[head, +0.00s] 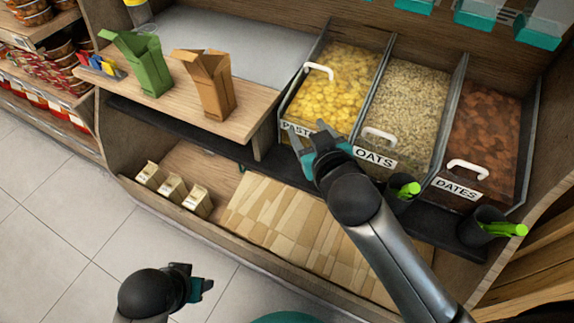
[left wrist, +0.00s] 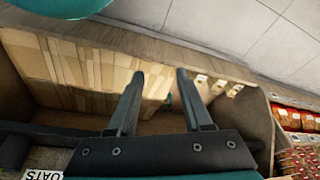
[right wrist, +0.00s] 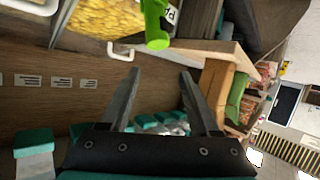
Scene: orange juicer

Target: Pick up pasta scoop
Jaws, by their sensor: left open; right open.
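The pasta bin (head: 345,85) holds yellow pasta and has a white handle; my right gripper partly covers its label. In the right wrist view a green scoop handle (right wrist: 155,22) stands beside the pasta bin (right wrist: 105,17), just beyond my fingertips. That scoop is hidden behind my right arm or gripper in the head view. My right gripper (head: 309,135) is open and empty in front of the pasta bin; it also shows in the right wrist view (right wrist: 160,73). My left gripper (head: 203,280) is open and empty, low over the floor side of the stand.
Bins of oats (head: 405,105) and dates (head: 485,140) stand to the right. Two more green scoop handles (head: 405,190) (head: 505,229) stick out of dark holders there. A green carton (head: 148,68) and a brown carton (head: 208,88) stand on the wooden shelf at left.

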